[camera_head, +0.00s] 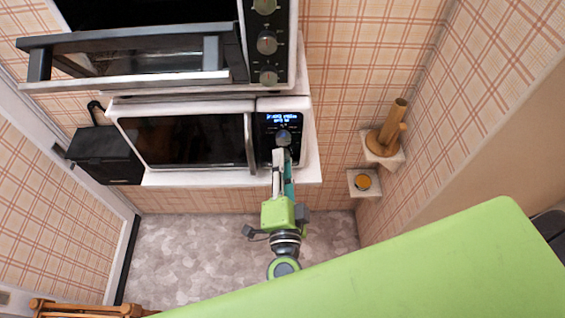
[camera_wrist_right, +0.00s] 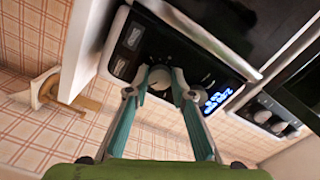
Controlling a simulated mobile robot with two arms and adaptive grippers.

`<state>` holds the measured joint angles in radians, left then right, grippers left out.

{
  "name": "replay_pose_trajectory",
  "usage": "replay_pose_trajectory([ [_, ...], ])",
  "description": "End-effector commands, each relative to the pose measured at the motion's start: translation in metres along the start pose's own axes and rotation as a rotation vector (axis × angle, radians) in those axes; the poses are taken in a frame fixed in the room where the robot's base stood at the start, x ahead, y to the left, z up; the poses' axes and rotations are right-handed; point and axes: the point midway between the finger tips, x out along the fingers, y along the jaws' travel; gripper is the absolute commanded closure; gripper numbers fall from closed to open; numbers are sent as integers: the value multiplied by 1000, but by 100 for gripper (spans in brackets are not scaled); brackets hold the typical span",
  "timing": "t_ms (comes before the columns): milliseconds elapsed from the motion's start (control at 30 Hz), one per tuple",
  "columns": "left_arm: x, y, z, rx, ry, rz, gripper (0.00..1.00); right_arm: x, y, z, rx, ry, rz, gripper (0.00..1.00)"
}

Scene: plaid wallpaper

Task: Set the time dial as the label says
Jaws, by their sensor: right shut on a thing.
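The microwave (camera_head: 185,140) stands on a white shelf with its door shut. Its black control panel carries a lit blue display (camera_head: 281,117) with text too small to read; the display also shows in the right wrist view (camera_wrist_right: 221,97). The round grey time dial (camera_head: 283,138) sits just below the display. My right gripper (camera_head: 282,155) reaches up to the panel. In the right wrist view its two fingertips (camera_wrist_right: 160,82) are shut on the dial (camera_wrist_right: 159,77), one on each side. The dial's exact setting cannot be read. My left gripper is out of view.
An oven (camera_head: 266,75) with its door (camera_head: 130,78) hanging open is above the microwave. A black box (camera_head: 104,152) is at the left. Small wall shelves at the right hold a wooden object (camera_head: 392,122) and a small round item (camera_head: 362,182). Bare floor lies below.

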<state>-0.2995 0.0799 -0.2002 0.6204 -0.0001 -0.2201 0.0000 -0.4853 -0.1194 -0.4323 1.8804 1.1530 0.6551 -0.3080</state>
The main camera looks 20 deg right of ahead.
Motion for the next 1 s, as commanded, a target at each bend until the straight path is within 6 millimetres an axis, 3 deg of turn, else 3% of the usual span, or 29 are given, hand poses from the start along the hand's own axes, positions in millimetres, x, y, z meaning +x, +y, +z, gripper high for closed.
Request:
replay_pose_trajectory([
  [67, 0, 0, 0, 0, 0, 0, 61, 1, -2, -2, 1, 4, -3, 99],
  [100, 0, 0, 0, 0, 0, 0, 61, 1, -2, -2, 1, 4, -3, 75],
  [167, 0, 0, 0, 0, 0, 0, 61, 1, -1, -1, 1, 4, -3, 61],
  [567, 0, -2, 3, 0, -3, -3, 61, -3, 0, 0, 1, 1, 0, 61],
  [667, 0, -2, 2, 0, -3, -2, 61, -15, 1, 0, -2, 0, 1, 61],
  [1000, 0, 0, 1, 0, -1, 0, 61, -85, 1, 0, 0, -1, 2, 61],
])
